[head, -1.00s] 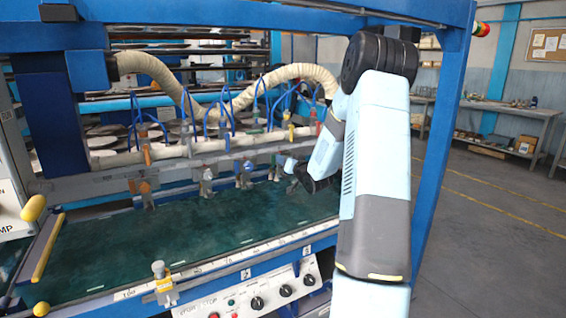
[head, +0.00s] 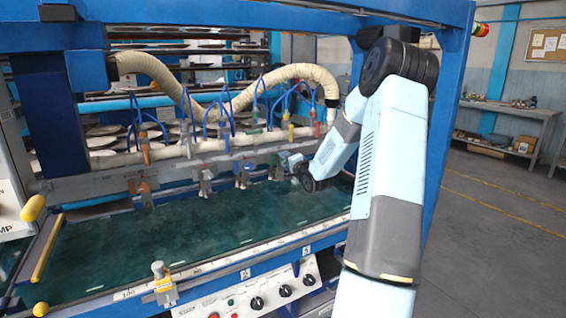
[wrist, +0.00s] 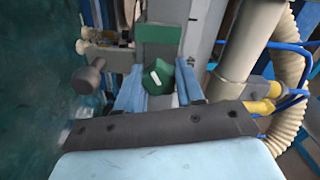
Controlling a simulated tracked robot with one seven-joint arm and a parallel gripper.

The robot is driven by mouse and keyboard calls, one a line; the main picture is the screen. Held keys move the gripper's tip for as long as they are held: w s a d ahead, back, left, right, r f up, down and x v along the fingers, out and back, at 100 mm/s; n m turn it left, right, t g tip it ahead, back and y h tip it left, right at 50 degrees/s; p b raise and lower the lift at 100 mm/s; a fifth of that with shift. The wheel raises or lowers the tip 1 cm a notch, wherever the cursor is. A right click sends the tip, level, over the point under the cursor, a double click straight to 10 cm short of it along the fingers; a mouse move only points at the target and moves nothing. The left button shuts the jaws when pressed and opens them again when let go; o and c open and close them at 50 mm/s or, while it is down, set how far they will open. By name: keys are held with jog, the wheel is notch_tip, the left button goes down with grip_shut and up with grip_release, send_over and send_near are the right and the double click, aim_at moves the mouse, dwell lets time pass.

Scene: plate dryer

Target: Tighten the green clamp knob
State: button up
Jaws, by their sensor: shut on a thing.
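The green clamp knob (wrist: 158,77) shows in the wrist view as a faceted green piece with a small white mark. My gripper (wrist: 160,85) has a light blue finger on each side of it and is shut on it. A green block (wrist: 158,38) sits just beyond the knob on a grey metal bar. In the head view my gripper (head: 288,163) is small, at the right part of the clamp bar (head: 105,180) above the green bed. The knob itself cannot be made out there.
Several clamps with orange, blue and grey parts line the bar to the left. Blue tubes and a cream hose (head: 300,72) hang close by; the hose also shows at right in the wrist view (wrist: 285,120). A dark round knob (wrist: 88,77) stands left of the fingers.

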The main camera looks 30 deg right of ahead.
jog(key=m, duration=0.4)
jog(key=shift+s+d+f+m, duration=0.1)
jog(key=shift+d+f+m, duration=0.1)
jog(key=shift+m, duration=0.2)
jog(key=shift+a+m, duration=0.1)
jog(key=shift+m, duration=0.4)
jog(key=shift+f, duration=0.15)
jog(key=o, duration=1)
jog(key=shift+c, duration=0.2)
jog(key=shift+o, duration=0.4)
jog(key=shift+r, duration=0.2)
jog(key=s, duration=1.3)
jog(key=shift+s+d, duration=0.2)
jog(key=shift+s, duration=0.15)
jog(key=shift+a+f, duration=0.1)
